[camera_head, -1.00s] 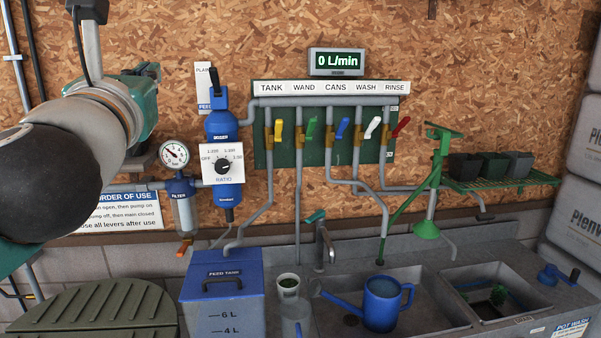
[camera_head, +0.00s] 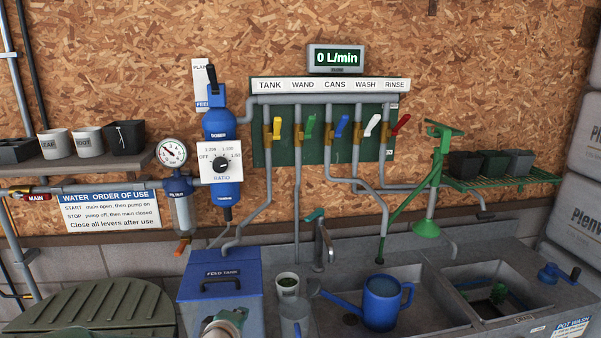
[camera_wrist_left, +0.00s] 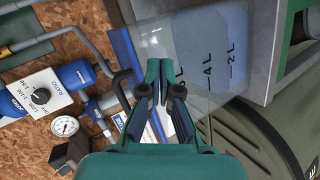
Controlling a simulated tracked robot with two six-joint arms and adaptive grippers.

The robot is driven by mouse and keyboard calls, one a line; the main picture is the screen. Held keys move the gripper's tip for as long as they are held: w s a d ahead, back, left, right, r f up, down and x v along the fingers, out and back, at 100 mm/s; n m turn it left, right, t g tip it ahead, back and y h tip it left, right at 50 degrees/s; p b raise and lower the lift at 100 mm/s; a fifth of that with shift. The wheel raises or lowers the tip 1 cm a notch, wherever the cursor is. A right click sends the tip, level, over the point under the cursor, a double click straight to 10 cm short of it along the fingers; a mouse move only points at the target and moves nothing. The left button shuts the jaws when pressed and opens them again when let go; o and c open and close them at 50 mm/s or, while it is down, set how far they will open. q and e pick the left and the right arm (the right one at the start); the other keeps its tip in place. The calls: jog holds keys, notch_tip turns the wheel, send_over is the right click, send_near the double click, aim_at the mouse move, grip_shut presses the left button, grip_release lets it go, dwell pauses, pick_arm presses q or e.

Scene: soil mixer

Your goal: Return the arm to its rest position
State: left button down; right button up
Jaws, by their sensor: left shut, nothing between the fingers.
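My left gripper (camera_wrist_left: 165,75) is shut and empty in the left wrist view. In the head view only a small grey-green part of my left arm or gripper (camera_head: 227,324) shows at the bottom edge, in front of the feed tank (camera_head: 222,268). I cannot tell whether it touches the tank. My right gripper is in neither view.
The blue dosing unit (camera_head: 221,125), gauge (camera_head: 172,153) and row of coloured levers (camera_head: 341,127) are on the wall. The display (camera_head: 336,58) reads 0 L/min. A blue watering can (camera_head: 382,305) stands in the sink. A shelf (camera_head: 75,167) holds pots at left.

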pick_arm(q)
jog(key=s+f+m+g+h, duration=0.1)
jog(key=s+f+m+g, duration=0.25)
jog(key=s+f, duration=0.55)
jog(key=s+f+m+g, duration=0.3)
jog(key=s+f+m, duration=0.15)
jog(key=f, duration=0.95)
jog(key=s+f+m+g+h, duration=0.1)
jog(key=s+f, duration=0.3)
jog(key=s, duration=0.5)
jog(key=s+f+m+g+h, duration=0.1)
jog(key=s+f+m+g, duration=0.2)
jog(key=s, duration=0.6)
jog(key=shift+s+d+f+m+g, duration=0.15)
jog(key=shift+d+f+m+g, duration=0.2)
jog(key=shift+f+g, duration=0.3)
jog(key=shift+f, duration=0.1)
